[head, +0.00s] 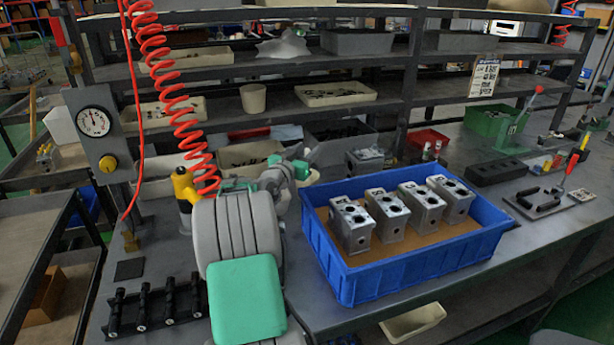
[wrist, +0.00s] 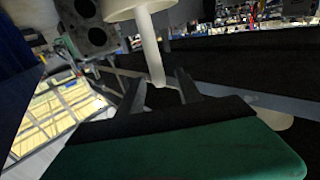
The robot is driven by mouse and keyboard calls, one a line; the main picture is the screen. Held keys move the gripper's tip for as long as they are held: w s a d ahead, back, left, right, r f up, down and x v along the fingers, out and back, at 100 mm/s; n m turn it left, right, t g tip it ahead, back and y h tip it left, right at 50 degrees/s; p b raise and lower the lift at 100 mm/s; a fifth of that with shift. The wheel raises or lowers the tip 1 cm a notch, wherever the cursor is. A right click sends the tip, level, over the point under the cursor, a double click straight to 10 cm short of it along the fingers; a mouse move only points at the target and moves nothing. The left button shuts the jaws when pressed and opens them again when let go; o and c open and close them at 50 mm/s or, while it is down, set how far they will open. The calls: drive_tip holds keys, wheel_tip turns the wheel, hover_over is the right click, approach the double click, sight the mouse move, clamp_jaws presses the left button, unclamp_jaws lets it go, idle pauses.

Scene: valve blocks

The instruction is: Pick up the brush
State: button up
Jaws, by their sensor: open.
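My gripper (wrist: 159,77) is open in the wrist view, its two dark fingers apart. A pale stem (wrist: 150,45) with a wide round end reaches down between or just beyond the fingertips; I cannot tell whether it is the brush or whether it touches them. In the head view my gripper is at the far end of my grey and green arm, behind the blue crate's left corner, and mostly hidden. No brush can be made out for certain there. A slim tool with a red and yellow handle (head: 574,156) stands at the bench's far right, well away from my gripper.
A blue crate (head: 400,278) holds several metal valve blocks (head: 390,213) on the bench. Black fittings (head: 155,305) lie front left. A red coiled hose (head: 165,85) hangs left of my arm. Shelves (head: 270,110) with trays stand behind. A green press (head: 512,135) stands right.

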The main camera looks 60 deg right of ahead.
drive_tip(key=d, duration=0.3)
drive_tip(key=shift+d+f, duration=0.15)
drive_tip(key=shift+d, duration=0.2)
clamp_jaws()
idle(1.0)
